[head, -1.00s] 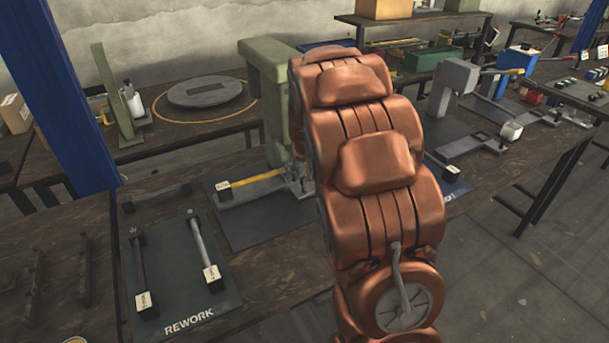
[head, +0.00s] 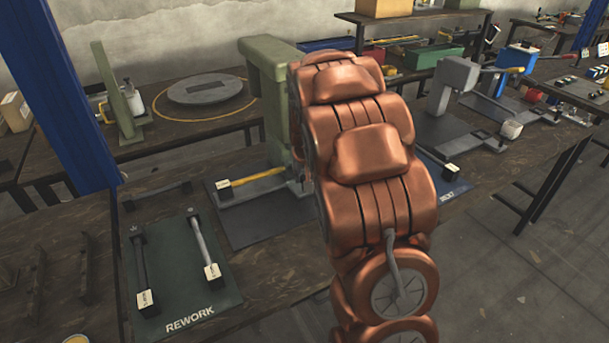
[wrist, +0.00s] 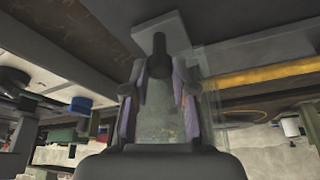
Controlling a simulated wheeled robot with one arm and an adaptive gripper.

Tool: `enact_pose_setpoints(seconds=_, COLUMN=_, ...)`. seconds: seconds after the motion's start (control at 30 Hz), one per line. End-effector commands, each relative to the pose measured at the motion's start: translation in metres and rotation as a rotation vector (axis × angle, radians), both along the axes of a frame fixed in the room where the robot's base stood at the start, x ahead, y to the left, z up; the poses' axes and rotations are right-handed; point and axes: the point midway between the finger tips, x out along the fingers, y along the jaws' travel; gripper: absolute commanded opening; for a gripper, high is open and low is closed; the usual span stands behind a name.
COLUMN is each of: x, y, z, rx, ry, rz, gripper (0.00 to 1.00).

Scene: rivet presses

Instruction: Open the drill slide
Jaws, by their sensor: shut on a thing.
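The green press (head: 268,85) stands on a dark mat left of my arm in the head view. A grey slide or base bar with a yellow handle (head: 257,178) lies low at its front. A similar yellow bar (wrist: 268,74) shows at the right of the wrist view. My gripper (wrist: 159,95) shows in the wrist view with its two fingers closed about a dark upright handle (wrist: 159,45) in front of a grey block (wrist: 172,32). The contact is partly hidden, and I cannot tell surely which machine part it is. In the head view my arm hides the gripper.
A green REWORK mat (head: 172,310) with two dark-ended bars lies at the front left. A grey press (head: 452,85) stands to the right of my arm. A blue post (head: 65,100) rises at the left. Floor is open at the right.

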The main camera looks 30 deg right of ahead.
Motion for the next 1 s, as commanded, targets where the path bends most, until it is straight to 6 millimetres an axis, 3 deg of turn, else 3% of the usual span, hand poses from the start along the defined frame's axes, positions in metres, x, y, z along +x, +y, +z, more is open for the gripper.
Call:
enact_pose_setpoints(seconds=0.53, x=-0.006, y=0.0, z=-0.001, rx=0.0, ry=0.001, rz=-0.002, gripper=0.0)
enact_pose_setpoints(seconds=1.0, x=-0.063, y=0.004, z=-0.002, rx=0.002, ry=0.002, rz=-0.005, gripper=0.0)
